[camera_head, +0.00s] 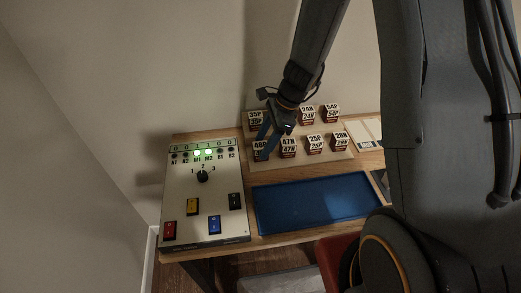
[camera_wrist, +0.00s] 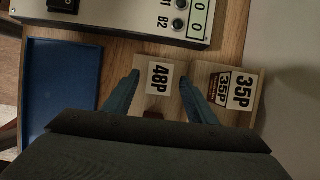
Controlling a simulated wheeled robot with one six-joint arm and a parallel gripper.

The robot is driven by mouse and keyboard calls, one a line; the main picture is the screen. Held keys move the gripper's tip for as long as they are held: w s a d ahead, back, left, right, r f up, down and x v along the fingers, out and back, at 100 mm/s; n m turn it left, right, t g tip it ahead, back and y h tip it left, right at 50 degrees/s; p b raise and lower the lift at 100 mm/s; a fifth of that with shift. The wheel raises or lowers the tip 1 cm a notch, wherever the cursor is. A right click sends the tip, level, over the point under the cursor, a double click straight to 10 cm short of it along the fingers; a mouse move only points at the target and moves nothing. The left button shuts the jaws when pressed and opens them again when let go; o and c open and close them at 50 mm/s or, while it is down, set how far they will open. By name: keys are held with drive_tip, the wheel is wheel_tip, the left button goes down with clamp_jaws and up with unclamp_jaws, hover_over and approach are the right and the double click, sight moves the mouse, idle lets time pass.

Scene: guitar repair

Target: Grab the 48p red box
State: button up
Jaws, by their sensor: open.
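The 48P box (camera_head: 260,145) sits at the left end of the front row of labelled boxes, partly hidden by my gripper in the head view. In the wrist view its white 48P label (camera_wrist: 159,77) faces the camera, with a little dark red below it. My gripper (camera_wrist: 158,78) is open, with one blue finger on each side of the 48P label. In the head view my gripper (camera_head: 265,138) points down at the box. I cannot tell whether the fingers touch it.
The 35P box (camera_wrist: 232,88) stands close beside the right finger. Other labelled boxes, such as 47N (camera_head: 289,146), share the light wooden board (camera_head: 262,167). A blue tray (camera_head: 315,203) lies in front, and a switch panel (camera_head: 205,195) stands at left.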

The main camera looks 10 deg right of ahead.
sight(263, 144)
drive_tip(key=shift+x, duration=1.6)
drive_tip(key=shift+s+d, duration=0.1)
drive_tip(key=c, duration=1.2)
drive_tip(key=shift+c, duration=0.2)
drive_tip(key=shift+r, duration=0.15)
